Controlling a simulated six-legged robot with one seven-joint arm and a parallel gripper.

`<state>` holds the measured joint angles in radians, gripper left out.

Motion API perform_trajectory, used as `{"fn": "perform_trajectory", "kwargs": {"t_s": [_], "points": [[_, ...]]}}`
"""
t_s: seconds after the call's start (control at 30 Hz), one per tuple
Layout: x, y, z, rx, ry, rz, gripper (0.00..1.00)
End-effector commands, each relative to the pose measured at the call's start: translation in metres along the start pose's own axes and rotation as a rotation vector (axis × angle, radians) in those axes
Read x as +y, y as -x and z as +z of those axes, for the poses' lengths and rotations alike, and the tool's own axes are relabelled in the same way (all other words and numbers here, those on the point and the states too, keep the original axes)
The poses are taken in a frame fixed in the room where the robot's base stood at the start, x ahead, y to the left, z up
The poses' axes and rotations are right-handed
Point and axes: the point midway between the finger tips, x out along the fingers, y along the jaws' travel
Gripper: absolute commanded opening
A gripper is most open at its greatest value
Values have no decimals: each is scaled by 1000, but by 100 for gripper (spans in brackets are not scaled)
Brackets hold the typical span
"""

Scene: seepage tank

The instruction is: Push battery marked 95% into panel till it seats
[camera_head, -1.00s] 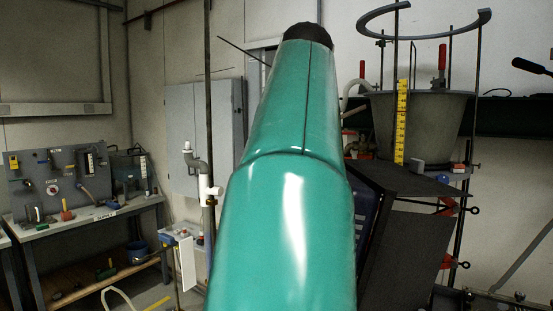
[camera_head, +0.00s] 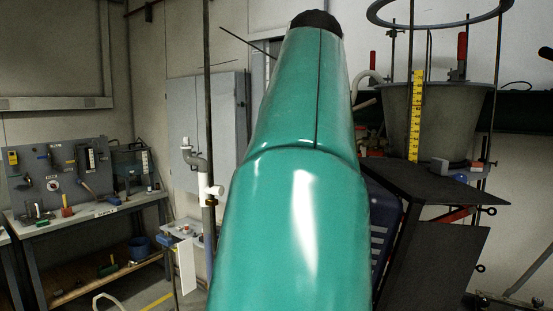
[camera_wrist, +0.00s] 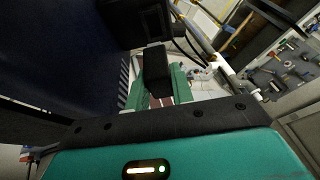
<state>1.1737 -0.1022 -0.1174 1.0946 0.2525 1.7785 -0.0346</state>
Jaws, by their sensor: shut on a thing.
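In the wrist view my gripper (camera_wrist: 159,88) has its green fingers shut on a black block (camera_wrist: 154,66), which I take to be the battery. No 95% mark is legible on it. A dark blue panel-like surface (camera_wrist: 55,65) fills the left of the wrist view, with a pale striped edge near the block. I cannot tell whether the block touches it. In the head view my teal arm covers the middle and hides the gripper and the battery. A dark blue panel with pale stripes (camera_head: 379,232) shows partly behind the arm, at its right.
Black plates (camera_head: 440,183) stand close to the right of my arm. Behind them is a grey tank (camera_head: 437,118) with a yellow scale (camera_head: 415,115) and a metal ring above. A white pipe (camera_head: 206,188) stands left of my arm. A tool bench (camera_head: 95,215) is further left.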

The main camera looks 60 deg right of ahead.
Motion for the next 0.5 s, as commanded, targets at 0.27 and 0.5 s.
{"fn": "perform_trajectory", "kwargs": {"t_s": [0.27,0.5], "points": [[0,-25,11,-2,1,-1,0],[0,-43,17,-1,0,0,0]]}}
